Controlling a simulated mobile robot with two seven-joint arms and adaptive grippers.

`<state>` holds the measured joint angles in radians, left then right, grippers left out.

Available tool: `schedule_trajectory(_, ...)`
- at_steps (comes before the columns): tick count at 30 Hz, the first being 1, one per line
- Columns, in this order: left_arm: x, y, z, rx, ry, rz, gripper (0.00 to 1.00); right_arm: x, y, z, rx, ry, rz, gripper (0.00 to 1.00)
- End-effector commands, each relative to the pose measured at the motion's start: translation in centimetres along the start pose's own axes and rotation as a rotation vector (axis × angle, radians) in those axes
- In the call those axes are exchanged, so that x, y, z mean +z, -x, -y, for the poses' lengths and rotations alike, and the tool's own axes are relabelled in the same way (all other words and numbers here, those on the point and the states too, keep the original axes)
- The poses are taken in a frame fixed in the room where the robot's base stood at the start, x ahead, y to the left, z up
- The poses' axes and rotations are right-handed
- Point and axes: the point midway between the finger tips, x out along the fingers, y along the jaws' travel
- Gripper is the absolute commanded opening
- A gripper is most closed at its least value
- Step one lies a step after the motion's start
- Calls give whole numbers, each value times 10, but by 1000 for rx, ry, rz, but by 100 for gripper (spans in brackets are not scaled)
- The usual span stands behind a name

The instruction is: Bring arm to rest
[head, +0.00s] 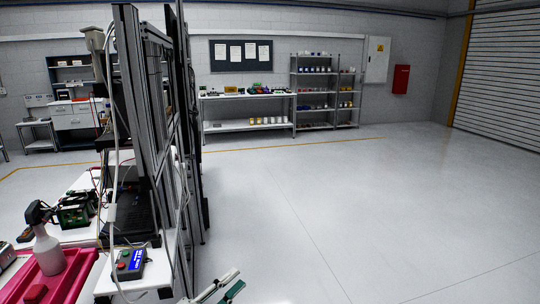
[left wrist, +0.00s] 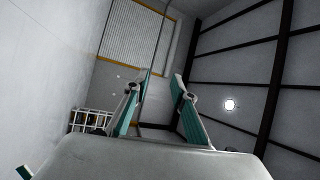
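My left gripper (head: 221,289) shows at the bottom edge of the head view, only its white and green finger parts in the picture. It is over the floor, to the right of the workbench end. In the left wrist view the left gripper (left wrist: 161,82) has its two green-padded fingers apart with nothing between them. That view looks toward the wall, ceiling and shutter door. My right gripper is in neither view.
A metal frame (head: 158,120) stands upright on the workbench close by. A control box (head: 130,263), spray bottle (head: 47,250) and pink tray (head: 66,283) are at lower left. The floor (head: 350,220) to the right is clear. Shelves (head: 313,95) stand far back.

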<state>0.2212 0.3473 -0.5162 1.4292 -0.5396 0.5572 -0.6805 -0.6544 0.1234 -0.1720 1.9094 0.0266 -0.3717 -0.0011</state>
Motion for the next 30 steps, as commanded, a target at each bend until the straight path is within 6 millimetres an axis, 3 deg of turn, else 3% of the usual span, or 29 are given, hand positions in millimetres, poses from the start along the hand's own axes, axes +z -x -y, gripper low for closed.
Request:
schedule_trajectory(1,-3,17,-19,12,100,70,26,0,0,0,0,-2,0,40)
schedule_trajectory(8,-6,106,-92,72,527,410,26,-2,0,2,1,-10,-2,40)
schedule_trajectory(12,-17,177,-135,110,775,632,26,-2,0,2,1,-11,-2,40)
schedule_trajectory(19,-51,288,-185,154,1096,955,26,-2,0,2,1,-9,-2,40)
schedule_trajectory(24,-68,330,-199,169,1201,1077,26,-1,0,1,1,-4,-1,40)
schedule_trajectory(28,-71,338,-201,170,1220,1099,26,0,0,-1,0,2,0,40)
schedule_trajectory(29,-71,338,-201,171,1221,1100,26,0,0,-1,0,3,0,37)
schedule_trajectory(30,-71,338,-201,171,1220,1100,26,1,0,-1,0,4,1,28)
